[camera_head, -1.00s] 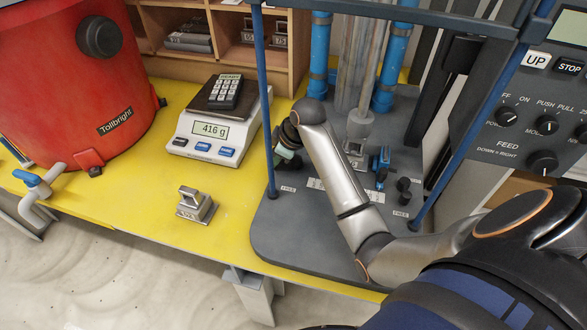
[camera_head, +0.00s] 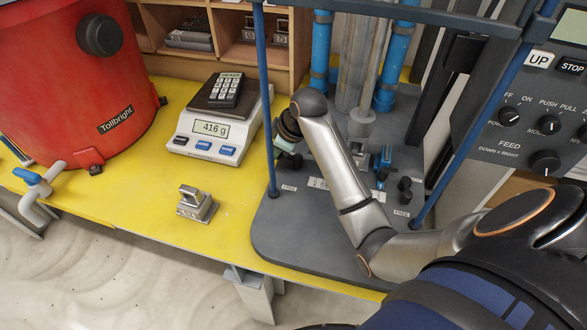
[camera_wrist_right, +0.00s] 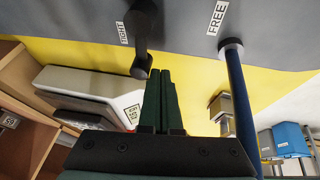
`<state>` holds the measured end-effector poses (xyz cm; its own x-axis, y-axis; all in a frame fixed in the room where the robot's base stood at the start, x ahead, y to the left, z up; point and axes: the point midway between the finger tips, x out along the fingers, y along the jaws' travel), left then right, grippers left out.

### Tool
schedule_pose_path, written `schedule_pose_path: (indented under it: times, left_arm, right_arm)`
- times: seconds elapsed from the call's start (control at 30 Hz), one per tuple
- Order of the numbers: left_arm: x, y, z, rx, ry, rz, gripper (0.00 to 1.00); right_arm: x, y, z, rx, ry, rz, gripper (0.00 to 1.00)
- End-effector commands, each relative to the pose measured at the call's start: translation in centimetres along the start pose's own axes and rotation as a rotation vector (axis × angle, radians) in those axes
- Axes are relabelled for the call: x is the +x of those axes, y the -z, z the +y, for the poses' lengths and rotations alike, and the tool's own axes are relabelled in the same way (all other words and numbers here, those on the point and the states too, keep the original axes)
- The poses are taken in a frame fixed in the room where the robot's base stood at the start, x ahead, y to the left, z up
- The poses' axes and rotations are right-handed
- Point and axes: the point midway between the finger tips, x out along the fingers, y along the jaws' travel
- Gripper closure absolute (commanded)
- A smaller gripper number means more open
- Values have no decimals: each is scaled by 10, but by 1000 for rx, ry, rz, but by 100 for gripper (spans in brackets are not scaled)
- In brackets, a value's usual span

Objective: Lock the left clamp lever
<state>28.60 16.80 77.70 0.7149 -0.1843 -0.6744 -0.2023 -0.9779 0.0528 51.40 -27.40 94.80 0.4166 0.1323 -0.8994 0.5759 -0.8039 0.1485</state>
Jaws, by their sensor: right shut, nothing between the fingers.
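The left clamp lever (camera_wrist_right: 142,45) is a black lever with a rounded end in the right wrist view. It stands by the "TIGHT" label (camera_wrist_right: 122,33), away from the "FREE" label (camera_wrist_right: 217,17). My right gripper (camera_wrist_right: 165,72) is shut and empty, its dark green fingertips just right of the lever's rounded end; I cannot tell whether they touch. In the head view my right gripper (camera_head: 289,160) is low over the left edge of the grey base plate (camera_head: 300,235), largely covering the left lever there. My left gripper is not in view.
A blue post (camera_head: 268,110) stands close beside my right gripper. Another black lever (camera_head: 404,190) is by the right "FREE" label. The red tank (camera_head: 70,90) is far left.

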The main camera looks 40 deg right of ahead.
Motion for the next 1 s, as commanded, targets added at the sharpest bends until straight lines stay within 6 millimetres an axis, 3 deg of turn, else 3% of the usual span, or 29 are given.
schedule_pose_path:
  times: [0.6,1.0]
  left_arm:
    - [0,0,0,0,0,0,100]
    - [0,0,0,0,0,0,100]
  right_arm:
    - [-45,20,7,0,1,0,100]
    - [-51,23,8,0,2,-2,100]
